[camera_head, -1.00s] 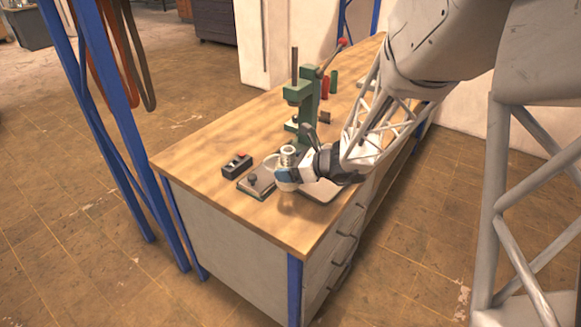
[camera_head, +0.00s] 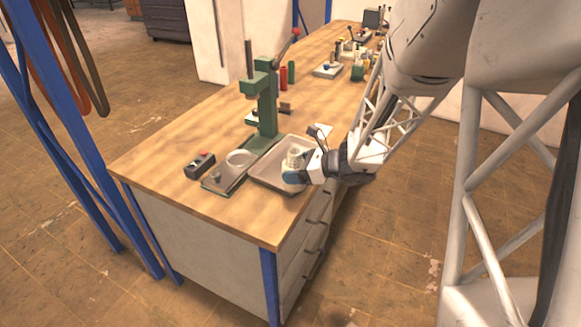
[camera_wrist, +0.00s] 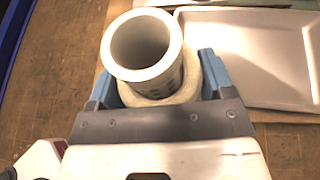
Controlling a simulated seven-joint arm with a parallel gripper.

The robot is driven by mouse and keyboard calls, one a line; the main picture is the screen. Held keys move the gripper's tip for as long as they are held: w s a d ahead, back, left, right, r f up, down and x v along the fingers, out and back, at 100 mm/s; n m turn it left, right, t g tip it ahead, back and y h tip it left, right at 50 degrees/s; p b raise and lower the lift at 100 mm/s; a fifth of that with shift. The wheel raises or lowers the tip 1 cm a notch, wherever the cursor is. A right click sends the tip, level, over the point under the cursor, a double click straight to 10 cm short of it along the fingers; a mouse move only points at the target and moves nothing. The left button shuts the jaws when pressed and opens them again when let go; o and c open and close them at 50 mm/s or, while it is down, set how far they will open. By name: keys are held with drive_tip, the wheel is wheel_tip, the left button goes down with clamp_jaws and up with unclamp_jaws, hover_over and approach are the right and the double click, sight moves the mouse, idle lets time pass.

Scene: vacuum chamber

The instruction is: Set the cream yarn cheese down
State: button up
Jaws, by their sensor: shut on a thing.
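The cream yarn cheese (camera_wrist: 186,92) is a short cream ring of yarn around a pale hollow tube. My gripper (camera_wrist: 160,85) is shut on it, with a blue finger on each side. In the wrist view the tray (camera_wrist: 290,60) lies to the right of the cheese. I cannot tell whether the cheese touches the tray or the bench.
A green press (camera_head: 266,105) stands behind the tray. Red and green cylinders (camera_head: 283,77) stand farther back. The wooden bench front (camera_head: 235,215) is clear.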

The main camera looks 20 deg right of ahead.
drive_tip(key=shift+s+d+f, duration=0.15)
drive_tip(key=shift+s+d, duration=0.45)
drive_tip(key=shift+d, duration=0.35)
drive_tip(key=shift+w, duration=0.1)
drive_tip(key=w+d+f, duration=0.1)
drive_tip(key=w+d, duration=0.1)
drive_tip(key=w, duration=1.3)
drive_tip(key=shift+w+f, duration=0.25)
drive_tip(key=shift+w, duration=0.15)
drive_tip(key=shift+f, duration=1.75)
drive_tip(key=shift+f, duration=0.15)
drive_tip(key=o, duration=1)
drive_tip(key=shift+r, duration=0.2)
